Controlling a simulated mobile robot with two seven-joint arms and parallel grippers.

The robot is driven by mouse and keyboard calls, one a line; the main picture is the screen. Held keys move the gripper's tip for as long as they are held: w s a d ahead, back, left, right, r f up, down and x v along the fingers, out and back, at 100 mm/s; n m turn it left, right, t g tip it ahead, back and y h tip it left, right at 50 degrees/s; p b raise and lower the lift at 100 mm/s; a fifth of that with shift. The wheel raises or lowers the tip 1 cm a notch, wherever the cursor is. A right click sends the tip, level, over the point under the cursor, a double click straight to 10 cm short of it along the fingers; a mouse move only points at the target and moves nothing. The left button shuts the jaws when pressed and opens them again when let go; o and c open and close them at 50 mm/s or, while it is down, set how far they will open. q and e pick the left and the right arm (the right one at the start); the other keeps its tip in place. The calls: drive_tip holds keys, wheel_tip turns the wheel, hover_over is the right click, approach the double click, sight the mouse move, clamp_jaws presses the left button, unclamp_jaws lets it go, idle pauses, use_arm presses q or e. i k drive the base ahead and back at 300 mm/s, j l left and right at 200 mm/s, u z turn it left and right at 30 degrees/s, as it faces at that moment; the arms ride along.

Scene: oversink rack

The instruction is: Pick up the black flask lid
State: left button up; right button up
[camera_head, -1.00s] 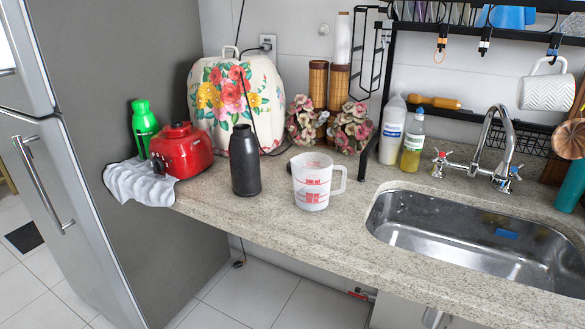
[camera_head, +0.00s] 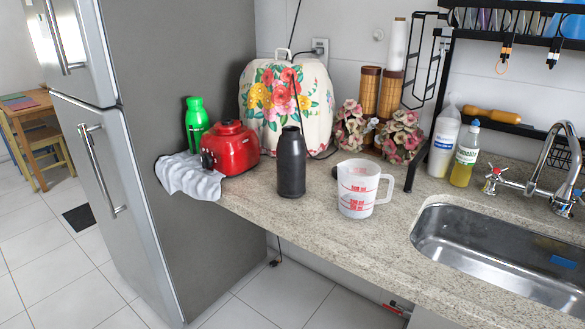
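The black flask (camera_head: 291,168) stands upright on the granite counter, left of a clear measuring jug (camera_head: 357,190) with red markings. A small dark round object (camera_head: 335,172) shows at the jug's left edge, partly hidden behind the jug. It may be the black flask lid, but it is too small to tell for sure. The flask's narrow top shows no clearly separate lid. Neither of my grippers is in view.
A red blender base (camera_head: 230,150) and a green bottle (camera_head: 196,125) stand left of the flask, by a grey cloth (camera_head: 190,178). Behind are a floral cover (camera_head: 262,100) and flowers (camera_head: 402,137). The sink (camera_head: 480,240) is at right. Counter in front of the flask is clear.

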sight(291, 149)
drive_tip(key=i+j+u, duration=0.5)
drive_tip(key=i+j, duration=0.2)
